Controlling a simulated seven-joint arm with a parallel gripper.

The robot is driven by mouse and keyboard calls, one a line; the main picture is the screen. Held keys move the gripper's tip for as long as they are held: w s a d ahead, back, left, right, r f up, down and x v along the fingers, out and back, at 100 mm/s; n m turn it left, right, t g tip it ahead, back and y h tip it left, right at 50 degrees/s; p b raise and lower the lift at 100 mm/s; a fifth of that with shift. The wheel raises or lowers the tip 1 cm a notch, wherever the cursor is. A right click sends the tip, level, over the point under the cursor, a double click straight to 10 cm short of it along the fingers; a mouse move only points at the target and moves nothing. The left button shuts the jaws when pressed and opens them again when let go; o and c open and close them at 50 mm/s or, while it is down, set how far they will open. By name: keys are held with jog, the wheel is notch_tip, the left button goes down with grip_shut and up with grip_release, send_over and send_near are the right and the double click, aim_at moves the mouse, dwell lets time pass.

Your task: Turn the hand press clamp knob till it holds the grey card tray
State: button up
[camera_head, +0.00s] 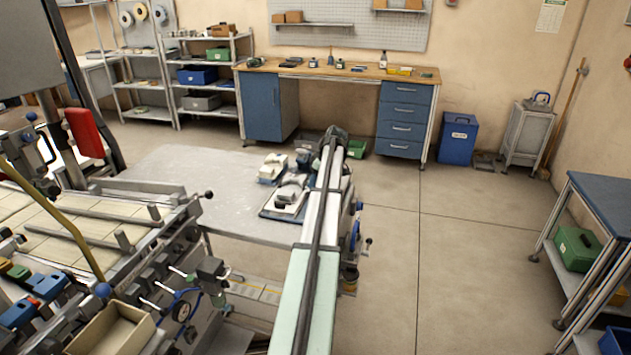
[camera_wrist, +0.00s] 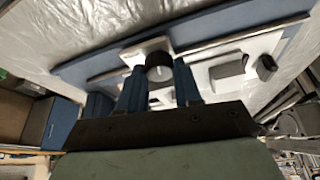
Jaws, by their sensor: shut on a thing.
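In the wrist view my gripper (camera_wrist: 158,78) has its two blue fingers shut on a dark round knob (camera_wrist: 160,70), one finger on each side. The knob sits against a white block on the hand press clamp, whose long blue base (camera_wrist: 100,62) crosses the wrist view. To the right of the knob, a grey block (camera_wrist: 228,66) lies over a white plate; I cannot tell whether it is the grey card tray or whether the clamp touches it. In the head view a pale fixture on a dark base (camera_head: 285,198) rests on the table; my gripper is not clear there.
The grey tabletop (camera_head: 185,180) has free room left of the fixture. Another small pale device (camera_head: 272,168) stands behind it. A machine with levers and rails (camera_head: 120,235) fills the left.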

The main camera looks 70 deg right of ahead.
jog(key=shift+a+m+h, duration=0.15)
jog(key=shift+m+h, duration=0.15)
jog(key=shift+m, duration=0.6)
jog(key=shift+m+g+h, duration=0.3)
jog(key=shift+m+h, duration=0.2)
jog(key=shift+m, duration=0.8)
jog(key=o, duration=1)
jog(key=shift+o, duration=0.2)
jog(key=shift+r, duration=0.1)
jog(key=v, duration=1.3)
jog(key=shift+r, duration=0.3)
jog(key=shift+s+f, duration=0.1)
jog(key=shift+s, duration=0.05)
